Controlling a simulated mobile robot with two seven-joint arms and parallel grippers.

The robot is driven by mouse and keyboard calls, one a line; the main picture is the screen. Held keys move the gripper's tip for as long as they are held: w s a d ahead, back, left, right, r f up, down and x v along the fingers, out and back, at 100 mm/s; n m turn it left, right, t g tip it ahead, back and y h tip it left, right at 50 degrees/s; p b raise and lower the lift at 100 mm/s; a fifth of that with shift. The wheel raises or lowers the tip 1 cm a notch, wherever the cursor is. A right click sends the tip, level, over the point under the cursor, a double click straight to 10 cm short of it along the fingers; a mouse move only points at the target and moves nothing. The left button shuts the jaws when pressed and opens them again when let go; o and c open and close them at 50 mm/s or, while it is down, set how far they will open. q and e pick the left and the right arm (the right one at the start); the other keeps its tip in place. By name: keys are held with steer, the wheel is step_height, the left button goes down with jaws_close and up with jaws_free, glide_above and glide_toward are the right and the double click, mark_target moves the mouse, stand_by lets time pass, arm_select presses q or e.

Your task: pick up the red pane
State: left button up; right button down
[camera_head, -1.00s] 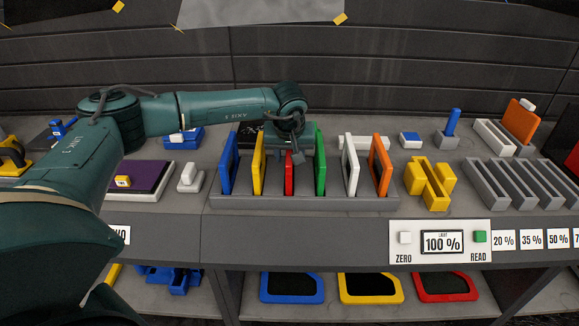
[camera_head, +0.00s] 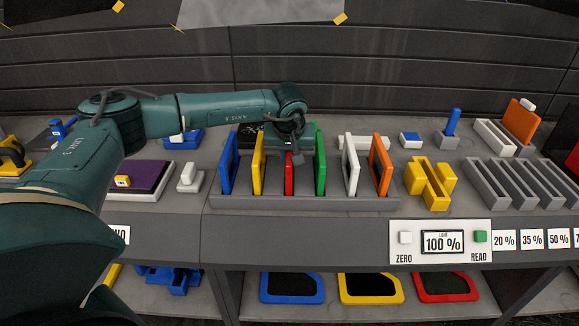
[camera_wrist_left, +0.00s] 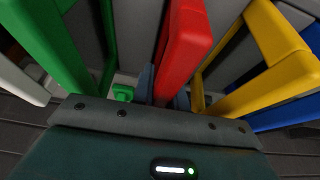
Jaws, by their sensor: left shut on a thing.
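The red pane (camera_head: 289,182) stands upright in the grey slotted rack (camera_head: 302,203), between the yellow pane (camera_head: 258,165) and the green pane (camera_head: 320,165). My left gripper (camera_head: 291,160) is over its top edge and shut on it, covering its upper part in the head view. In the left wrist view the red pane (camera_wrist_left: 182,48) rises from the gripper's front edge, with the green pane (camera_wrist_left: 45,45) at left and the yellow pane (camera_wrist_left: 270,40) at right. The fingertips are mostly hidden there. My right gripper is not in view.
Blue (camera_head: 228,168), white (camera_head: 351,168) and orange (camera_head: 379,165) panes share the rack, with narrow gaps. A yellow block (camera_head: 430,185) and an empty grey slotted holder (camera_head: 515,183) stand to the right. A meter panel (camera_head: 441,242) is on the bench front.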

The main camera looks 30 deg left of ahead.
arm_select(q)
jaws_close()
steer(key=shift+r, duration=0.1)
